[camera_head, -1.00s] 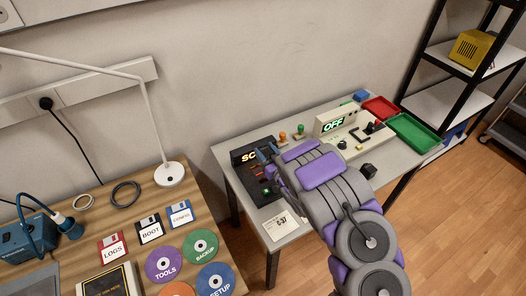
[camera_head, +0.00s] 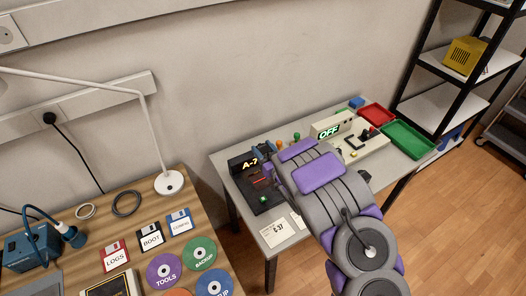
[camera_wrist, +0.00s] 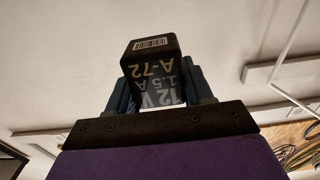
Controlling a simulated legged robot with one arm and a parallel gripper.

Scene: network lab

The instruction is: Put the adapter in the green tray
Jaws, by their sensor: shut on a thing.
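The adapter (camera_wrist: 152,62) is a black block with a barcode and print reading "A-72", "1.5 A" and "12 V". It shows upside down in the wrist view. My gripper (camera_wrist: 160,92) is shut on it, with a blue-grey finger on each side. In the head view my gripper (camera_head: 263,148) is by the black scanner's lit display, mostly hidden by my arm; I cannot make out the adapter there. The green tray (camera_head: 408,140) lies at the right end of the grey table, apart from my gripper, and looks empty.
The black scanner (camera_head: 264,200) displays "A-7", the rest hidden. A beige panel (camera_head: 372,141) reads "OFF" and stands between scanner and trays. A red tray (camera_head: 376,113) lies behind the green one. A paper card (camera_head: 277,231) lies at the front. A wooden desk (camera_head: 190,258) is at left.

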